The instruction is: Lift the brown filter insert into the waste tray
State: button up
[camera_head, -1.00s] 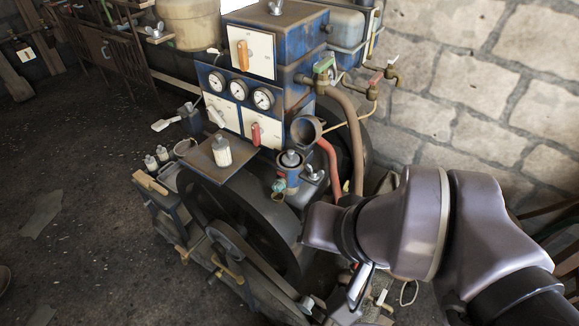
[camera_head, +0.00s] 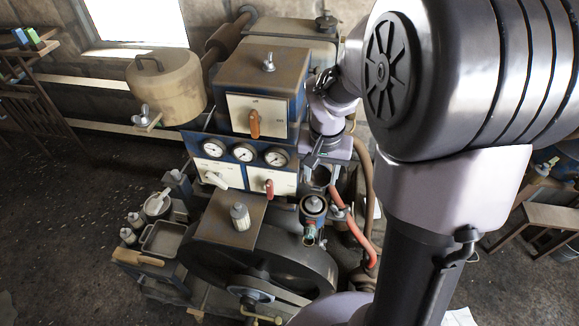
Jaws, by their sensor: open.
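I cannot make out the brown filter insert; it may be hidden inside a housing or behind my arm. My gripper (camera_head: 318,165) points down at the right side of the blue engine, above and behind the small blue pot (camera_head: 313,207) with a dark top. It is small and partly merged with the pipes behind; it is open with nothing seen between its fingers. A shallow grey tray (camera_head: 163,252), probably the waste tray, sits on the left ledge of the machine, well to the left of my gripper.
A red hose (camera_head: 362,246) curves down at the right. Gauges and levers line the blue panel (camera_head: 243,152). Small bottles (camera_head: 134,220) and a pale cup (camera_head: 156,206) stand near the tray. My arm hides the right side.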

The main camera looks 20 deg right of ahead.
jog(key=b, duration=0.2)
send_over(314, 199)
jog(key=s, duration=0.2)
jog(key=f, duration=0.8)
jog(key=shift+w+f, duration=0.15)
jog(key=shift+w, duration=0.1)
jog(key=f, duration=0.1)
jog(key=w+f, duration=0.1)
jog(key=f, duration=0.1)
jog(key=f+b, duration=0.1)
jog(key=f, duration=0.1)
jog(key=shift+w+f, duration=0.1)
jog(key=shift+w, duration=0.2)
jog(key=shift+c, duration=0.7)
grip_shut()
